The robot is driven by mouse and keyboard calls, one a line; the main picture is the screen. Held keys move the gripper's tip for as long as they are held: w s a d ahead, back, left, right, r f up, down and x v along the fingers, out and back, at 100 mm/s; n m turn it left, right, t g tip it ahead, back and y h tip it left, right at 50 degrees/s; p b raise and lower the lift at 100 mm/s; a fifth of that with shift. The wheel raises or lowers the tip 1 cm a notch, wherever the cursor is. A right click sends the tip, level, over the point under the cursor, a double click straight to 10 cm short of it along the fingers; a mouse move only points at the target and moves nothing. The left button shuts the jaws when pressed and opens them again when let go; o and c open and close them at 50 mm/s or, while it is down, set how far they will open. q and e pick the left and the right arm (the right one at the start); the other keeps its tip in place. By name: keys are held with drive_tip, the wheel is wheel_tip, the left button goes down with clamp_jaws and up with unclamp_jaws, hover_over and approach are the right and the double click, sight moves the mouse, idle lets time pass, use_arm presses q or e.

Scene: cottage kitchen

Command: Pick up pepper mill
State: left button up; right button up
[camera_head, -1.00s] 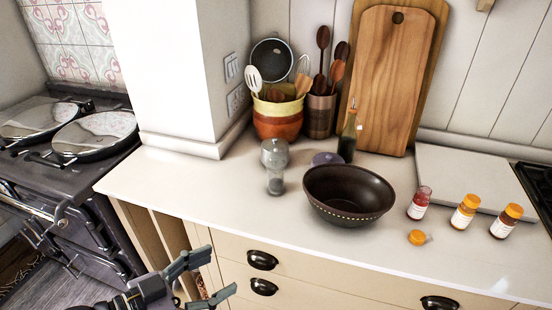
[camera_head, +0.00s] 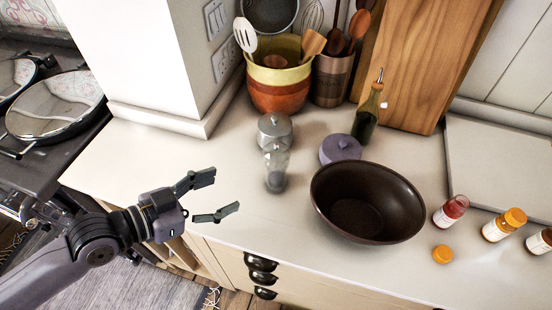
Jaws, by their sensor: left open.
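The pepper mill appears to be the small clear glass grinder (camera_head: 276,170) with dark contents at its base. It stands upright on the pale counter (camera_head: 165,165), left of the dark bowl. A silver lidded jar (camera_head: 274,128) stands close behind it, and the mill's top overlaps the jar in the picture. My left gripper (camera_head: 226,190) is open and empty, its fingers pointing right toward the mill, with a gap between. It is over the counter's front left edge. My right gripper is not in view.
The dark bowl (camera_head: 368,220) stands right of the mill, with a purple lidded pot (camera_head: 341,148) and an oil bottle (camera_head: 367,118) behind. A striped utensil crock (camera_head: 280,90) is at the back. Spice jars (camera_head: 452,210) stand at right. The counter left of the mill is clear.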

sight(268, 174)
use_arm(q)
drive_tip(key=p+x, duration=0.3)
drive_tip(key=x, duration=0.7)
drive_tip(key=shift+d, duration=0.4)
drive_tip(key=p+x, duration=0.1)
drive_tip(key=x, duration=0.3)
drive_tip(key=shift+w+d+f+p, duration=0.15)
drive_tip(key=shift+w+p, duration=0.15)
drive_tip(key=shift+p, duration=0.1)
drive_tip(key=shift+w+d+f, duration=0.25)
drive_tip(key=shift+d, duration=0.1)
drive_tip(key=shift+a, duration=0.1)
drive_tip(key=shift+c, duration=0.7)
drive_tip(key=c, duration=1.1)
drive_tip(key=shift+c, duration=0.2)
drive_tip(key=shift+r, duration=0.15)
